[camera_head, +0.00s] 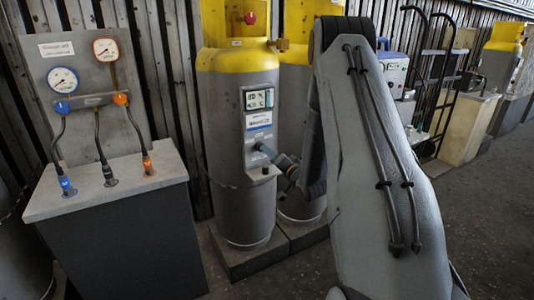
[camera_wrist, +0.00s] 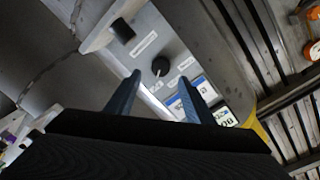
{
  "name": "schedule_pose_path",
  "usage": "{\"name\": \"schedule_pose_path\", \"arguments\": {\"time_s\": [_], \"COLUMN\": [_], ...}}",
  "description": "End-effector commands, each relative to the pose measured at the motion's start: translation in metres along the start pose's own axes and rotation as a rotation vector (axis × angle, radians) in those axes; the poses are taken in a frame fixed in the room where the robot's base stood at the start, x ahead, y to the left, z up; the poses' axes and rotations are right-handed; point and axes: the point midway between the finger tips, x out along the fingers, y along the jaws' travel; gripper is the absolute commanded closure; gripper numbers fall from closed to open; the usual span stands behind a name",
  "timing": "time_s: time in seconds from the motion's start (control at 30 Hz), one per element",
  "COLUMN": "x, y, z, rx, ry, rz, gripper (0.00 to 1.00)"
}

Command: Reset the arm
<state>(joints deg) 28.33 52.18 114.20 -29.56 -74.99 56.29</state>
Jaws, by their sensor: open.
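My gripper (camera_wrist: 159,76) is open in the wrist view, with two blue fingers apart and nothing between their tips. Beyond the tips is the grey control panel (camera_wrist: 178,58) of a cylinder, with a round black knob (camera_wrist: 161,66) and a black block-shaped part (camera_wrist: 123,30). Whether the fingers touch the panel I cannot tell. The cylinder's lit display (camera_head: 259,99) shows above a white and blue label.
A grey bench (camera_head: 110,195) at left carries a gauge board (camera_head: 80,70) with two gauges and hoses. A second yellow-topped cylinder (camera_head: 300,95) stands just behind. A hand truck (camera_head: 440,90) and pale cabinet (camera_head: 468,125) stand at right. Floor (camera_head: 490,220) at right is clear.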

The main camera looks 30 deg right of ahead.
Motion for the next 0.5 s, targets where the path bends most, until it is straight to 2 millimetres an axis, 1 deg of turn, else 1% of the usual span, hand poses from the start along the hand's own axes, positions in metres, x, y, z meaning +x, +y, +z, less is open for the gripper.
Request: {"name": "schedule_pose_path", "arguments": {"time_s": [0.03, 0.1, 0.2, 0.5], "x": [-0.007, -0.015, -0.02, -0.022], "y": [0.001, 0.001, 0.0, 0.0], "z": [0.0, -0.001, -0.001, 0.0], "rx": [0.001, 0.0, -0.001, -0.001], "ry": [0.001, 0.001, 0.0, 0.0], "rz": [0.002, 0.001, 0.0, 0.0], "gripper": [0.52, 0.52, 0.52, 0.52]}}
